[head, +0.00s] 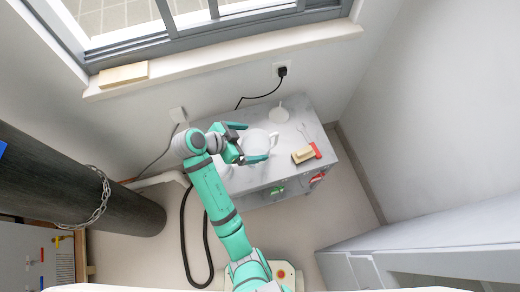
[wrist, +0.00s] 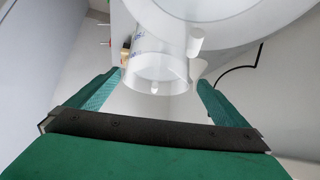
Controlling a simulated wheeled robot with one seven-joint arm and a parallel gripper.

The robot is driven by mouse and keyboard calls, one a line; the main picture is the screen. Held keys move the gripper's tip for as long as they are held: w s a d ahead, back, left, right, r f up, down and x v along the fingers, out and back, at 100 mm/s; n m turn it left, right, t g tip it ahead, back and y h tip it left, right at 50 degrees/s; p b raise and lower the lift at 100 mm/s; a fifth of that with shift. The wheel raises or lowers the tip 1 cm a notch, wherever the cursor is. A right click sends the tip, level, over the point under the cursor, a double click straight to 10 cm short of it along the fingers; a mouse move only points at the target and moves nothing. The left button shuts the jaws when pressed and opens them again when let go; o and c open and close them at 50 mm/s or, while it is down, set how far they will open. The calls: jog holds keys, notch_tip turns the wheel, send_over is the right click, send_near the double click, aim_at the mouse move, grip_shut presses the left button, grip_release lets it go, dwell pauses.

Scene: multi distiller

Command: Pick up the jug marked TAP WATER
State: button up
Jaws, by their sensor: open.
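A white rounded vessel (head: 262,142) stands on the grey table (head: 295,184), in front of my gripper (head: 247,142). I cannot read any TAP WATER label in the head view. In the wrist view, a clear cylindrical vessel (wrist: 152,66) with faint blue marks lies in line with the gap of my gripper (wrist: 160,92). A large white round body (wrist: 230,22) fills the top of that view. Which of these is the marked jug I cannot tell. My gripper is open, with a finger on each side of the gap and nothing clamped.
A small white stand-like object (head: 279,114) is behind the vessel. A yellowish block (head: 303,155) lies at the table's right. A black plug (head: 283,71) with a cord is in the wall. A dark chained cylinder (head: 70,180) stands at left. Floor right of the table is clear.

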aim_at(268, 142)
jog(key=x, duration=0.8)
jog(key=shift+s+d, duration=0.1)
jog(key=shift+d, duration=0.2)
jog(key=shift+a, duration=0.1)
